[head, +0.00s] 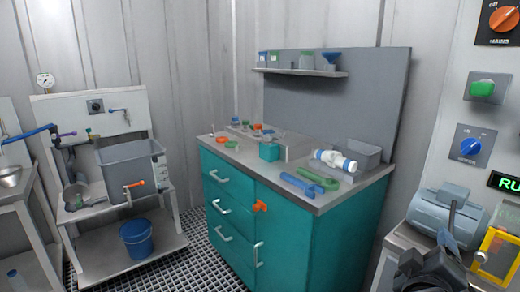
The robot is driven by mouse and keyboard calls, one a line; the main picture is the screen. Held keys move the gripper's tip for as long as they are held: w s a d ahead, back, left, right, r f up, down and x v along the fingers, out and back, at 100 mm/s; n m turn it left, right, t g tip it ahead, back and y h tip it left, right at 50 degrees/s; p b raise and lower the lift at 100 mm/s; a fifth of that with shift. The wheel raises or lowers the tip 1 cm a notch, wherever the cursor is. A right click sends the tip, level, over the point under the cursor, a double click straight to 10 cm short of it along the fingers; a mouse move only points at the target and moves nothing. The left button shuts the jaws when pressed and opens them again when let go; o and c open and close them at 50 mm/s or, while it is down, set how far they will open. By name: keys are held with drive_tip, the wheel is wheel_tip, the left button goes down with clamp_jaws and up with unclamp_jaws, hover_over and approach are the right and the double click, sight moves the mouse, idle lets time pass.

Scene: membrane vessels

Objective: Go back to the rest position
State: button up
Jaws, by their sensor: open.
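My gripper (462,235) shows at the lower right of the head view as a dark grey and black shape. It is open, and I see nothing held between its fingers. It is in front of a grey-blue rounded vessel (430,214) on the right-hand bench, beside a yellow-framed panel (494,254). I cannot tell whether it touches either one. The lower part of my arm is cut off by the picture's bottom edge.
A teal cabinet (225,215) with tools on its grey top stands in the middle. A sink stand (130,158) with a blue bucket (138,238) is at the left. Controls, including an orange knob (503,16), line the right wall. Grated floor (205,262) lies clear between stand and cabinet.

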drive_tip(key=s+a+f+y+p, duration=0.1)
drive_tip(key=s+a+f+y, duration=0.1)
drive_tip(key=s+f, duration=0.35)
drive_tip(key=s+a+f+y, duration=0.2)
drive_tip(key=s+y, duration=0.1)
drive_tip(key=s, duration=0.5)
drive_tip(key=s+a+f+y+p, duration=0.1)
drive_tip(key=s+a+f+y, duration=0.15)
drive_tip(key=s, duration=0.45)
drive_tip(key=s+a+r+m+y+p, duration=0.1)
drive_tip(key=s+r+m, duration=0.1)
drive_tip(key=s, duration=0.8)
drive_tip(key=s+a+r+m+y, duration=0.1)
drive_tip(key=s+r, duration=0.4)
drive_tip(key=s, duration=0.5)
drive_tip(key=shift+a+r+m+t+p, duration=0.15)
drive_tip(key=shift+a+m+t+p, duration=0.2)
drive_tip(key=shift+m, duration=0.55)
